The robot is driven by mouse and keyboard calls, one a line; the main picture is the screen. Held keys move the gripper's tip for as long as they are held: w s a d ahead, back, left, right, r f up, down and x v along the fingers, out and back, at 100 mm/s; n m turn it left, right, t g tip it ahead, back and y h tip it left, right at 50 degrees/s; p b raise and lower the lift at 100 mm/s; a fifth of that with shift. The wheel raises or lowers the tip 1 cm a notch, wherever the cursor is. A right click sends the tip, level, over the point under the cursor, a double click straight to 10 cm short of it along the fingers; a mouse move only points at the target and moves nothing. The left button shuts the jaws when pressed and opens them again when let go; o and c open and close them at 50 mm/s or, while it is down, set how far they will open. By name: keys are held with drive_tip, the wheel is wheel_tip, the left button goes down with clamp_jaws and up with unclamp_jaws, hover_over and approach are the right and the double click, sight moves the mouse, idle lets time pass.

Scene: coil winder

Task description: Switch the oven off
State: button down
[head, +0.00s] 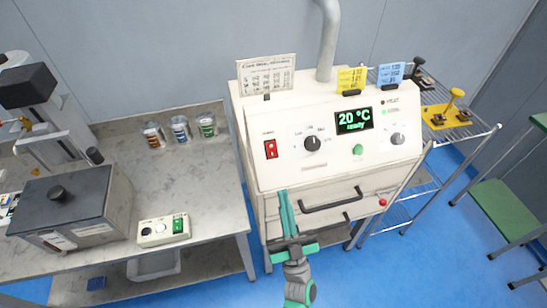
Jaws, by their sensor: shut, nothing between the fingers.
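The oven (330,172) is a cream box with a sloped control panel. Its display (354,119) is lit green and reads 20 °C and "ready". A red rocker switch (270,149) sits at the panel's left; I cannot tell its rocker position. A dark knob (312,143), a green button (357,150) and a light grey knob (398,139) are to its right. My gripper (284,194) is shut and empty, with green fingers pointing up. In the picture it lies below the red switch, in front of the oven's lower front, left of the door handle (331,203).
A left bench (212,163) holds a dark-lidded box (75,208), a small control box (164,230) and several jars (180,129). A wire rack (470,130) with yellow fixtures stands right of the oven. Yellow (350,80) and blue (391,75) cards stand on top of the oven.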

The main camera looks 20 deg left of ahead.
sight(272, 150)
drive_tip(key=shift+w+a+r, duration=0.1)
drive_tip(key=shift+r, duration=0.05)
drive_tip(key=w+a+r, duration=0.1)
drive_tip(key=w, duration=0.1)
drive_tip(key=w+a+r, duration=0.2)
drive_tip(key=w, duration=0.1)
drive_tip(key=w+a+r, duration=0.2)
drive_tip(key=w, duration=0.1)
drive_tip(key=shift+a+r, duration=0.1)
drive_tip(key=shift+r, duration=0.1)
drive_tip(key=shift+w+a+f, duration=0.3)
drive_tip(key=shift+w+a, duration=0.15)
drive_tip(key=shift+w, duration=0.1)
idle(0.4)
